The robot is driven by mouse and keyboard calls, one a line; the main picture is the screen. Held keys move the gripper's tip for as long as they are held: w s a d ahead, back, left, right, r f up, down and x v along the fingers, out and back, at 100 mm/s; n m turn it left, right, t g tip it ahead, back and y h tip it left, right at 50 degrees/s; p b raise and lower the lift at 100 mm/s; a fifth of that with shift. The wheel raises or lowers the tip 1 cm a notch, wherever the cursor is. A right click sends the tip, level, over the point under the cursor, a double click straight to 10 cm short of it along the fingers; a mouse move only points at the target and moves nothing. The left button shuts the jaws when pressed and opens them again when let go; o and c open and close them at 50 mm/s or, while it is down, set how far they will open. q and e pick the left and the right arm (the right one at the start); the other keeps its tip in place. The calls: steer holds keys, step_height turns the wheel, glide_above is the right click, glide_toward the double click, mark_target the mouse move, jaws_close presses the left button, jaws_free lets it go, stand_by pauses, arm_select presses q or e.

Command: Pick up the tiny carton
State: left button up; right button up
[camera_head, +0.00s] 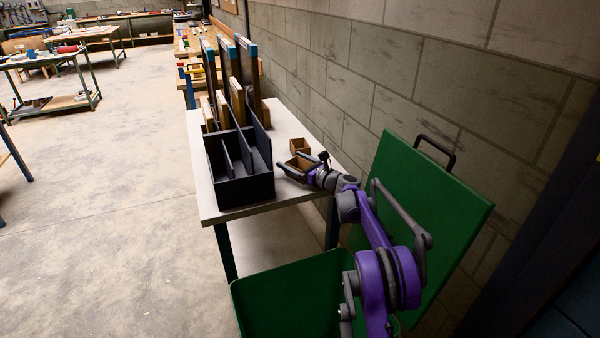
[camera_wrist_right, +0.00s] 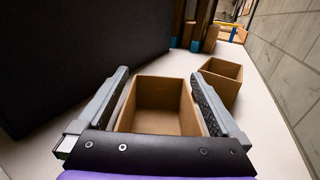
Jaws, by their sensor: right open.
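Two small open-topped brown cardboard cartons stand on the white table. The nearer carton (camera_head: 299,164) is between the spread fingers of my right gripper (camera_head: 303,167). In the right wrist view this carton (camera_wrist_right: 158,122) sits between the two grey fingers of the gripper (camera_wrist_right: 160,108), with its open top facing up. The gripper is open; thin gaps seem to show beside the carton. The other carton (camera_head: 299,145) stands just behind it, and it also shows at the right in the wrist view (camera_wrist_right: 221,84). My left gripper is not in view.
A black divided organiser (camera_head: 245,190) stands left of the cartons, close to my gripper. Tall upright panels (camera_head: 228,70) stand behind it on the table (camera_head: 205,170). A block wall runs along the right. A green cart (camera_head: 290,300) is in front.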

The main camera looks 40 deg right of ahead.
steer(key=c, duration=1.2)
steer(key=shift+c, duration=0.2)
